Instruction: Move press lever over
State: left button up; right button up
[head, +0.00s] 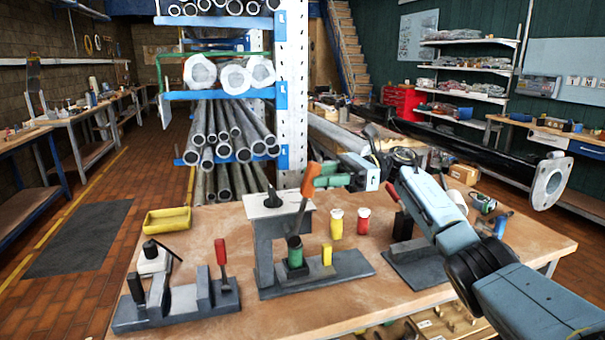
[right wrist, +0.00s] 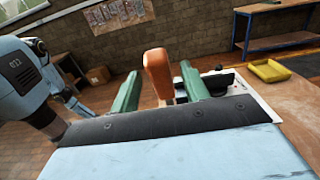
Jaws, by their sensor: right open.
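The press (head: 265,240) stands on the workbench, a grey frame with a pale top plate and a black knob. Its lever (head: 310,180) has an orange handle that rises steeply at the press's right side, leaning slightly right. My right gripper (head: 318,176) comes in from the right with green fingers at the handle's upper part. In the right wrist view the orange handle (right wrist: 157,76) stands between the two open fingers, closer to the right one; I cannot tell whether it touches. A green cylinder (head: 295,257) and a yellow block (head: 327,255) sit on the press base. My left gripper is not visible.
A fixture with a red-handled lever (head: 221,252) stands left of the press. Another dark fixture (head: 412,262) is under my right arm. A yellow tray (head: 167,219) lies at the bench's left back.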

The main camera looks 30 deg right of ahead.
aim_at(305, 177)
jog(key=x, duration=0.3)
jog(key=shift+w+a, duration=0.15)
jog(key=shift+a, duration=0.45)
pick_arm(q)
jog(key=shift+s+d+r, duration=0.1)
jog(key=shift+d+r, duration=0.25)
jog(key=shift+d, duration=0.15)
pick_arm(e)
grip_shut()
